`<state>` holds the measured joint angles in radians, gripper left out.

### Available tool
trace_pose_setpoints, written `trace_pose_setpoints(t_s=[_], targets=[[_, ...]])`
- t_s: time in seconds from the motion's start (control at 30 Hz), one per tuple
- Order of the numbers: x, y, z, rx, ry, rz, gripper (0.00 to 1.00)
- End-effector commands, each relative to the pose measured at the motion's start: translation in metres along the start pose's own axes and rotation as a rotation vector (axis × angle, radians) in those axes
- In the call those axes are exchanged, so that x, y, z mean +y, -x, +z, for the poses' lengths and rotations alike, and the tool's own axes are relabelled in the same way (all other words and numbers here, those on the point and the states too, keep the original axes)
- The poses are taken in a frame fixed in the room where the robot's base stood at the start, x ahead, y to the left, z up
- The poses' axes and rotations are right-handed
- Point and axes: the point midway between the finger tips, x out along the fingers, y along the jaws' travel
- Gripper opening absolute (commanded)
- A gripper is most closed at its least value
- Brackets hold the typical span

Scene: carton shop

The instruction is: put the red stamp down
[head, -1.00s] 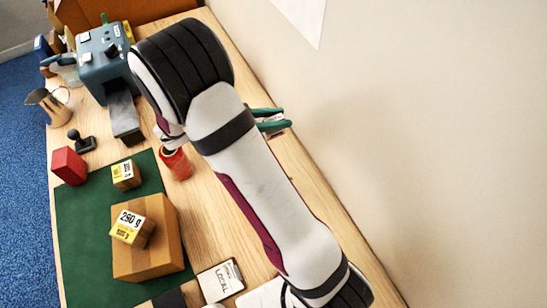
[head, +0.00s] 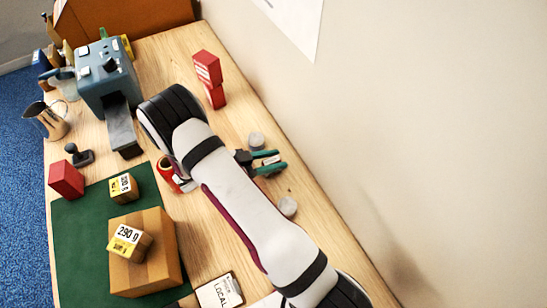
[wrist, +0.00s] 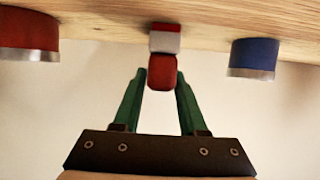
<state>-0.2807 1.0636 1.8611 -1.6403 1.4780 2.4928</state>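My gripper (head: 269,161) reaches across the right side of the table, its green fingers pointing toward the wall. In the wrist view my gripper (wrist: 161,76) has the red stamp (wrist: 162,72) between its fingertips, and they look closed on its red handle. That view is upside down, with the table at the top. The stamp's pale middle and red end point toward the table. I cannot tell if that end touches the wood. In the head view the stamp is hardly visible between the fingers.
A red tin (wrist: 28,30) and a blue tin (wrist: 253,58) stand on either side of the stamp. Red boxes (head: 208,70) stand farther back. A red can (head: 165,175) is partly hidden below my arm. A carton (head: 160,260) with a labelled box lies on the green mat (head: 80,240).

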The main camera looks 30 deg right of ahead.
Motion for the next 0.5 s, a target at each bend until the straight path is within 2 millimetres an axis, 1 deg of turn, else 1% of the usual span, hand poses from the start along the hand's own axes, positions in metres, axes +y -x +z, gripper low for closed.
trace_pose_setpoints(t_s=[0.03, 0.1, 0.33, 0.4, 0.47, 0.5], targets=[[0.000, 0.000, 0.000, 0.000, 0.000, 0.000, 0.53], [0.000, 0.000, 0.000, 0.000, 0.000, 0.000, 0.63], [0.000, 0.000, -0.001, 0.000, 0.000, 0.000, 0.63], [0.000, 0.002, -0.004, 0.000, -0.001, 0.000, 0.63], [-0.001, 0.011, -0.003, 0.001, -0.001, -0.004, 0.63], [-0.001, 0.021, -0.003, 0.000, -0.001, -0.005, 0.63]])
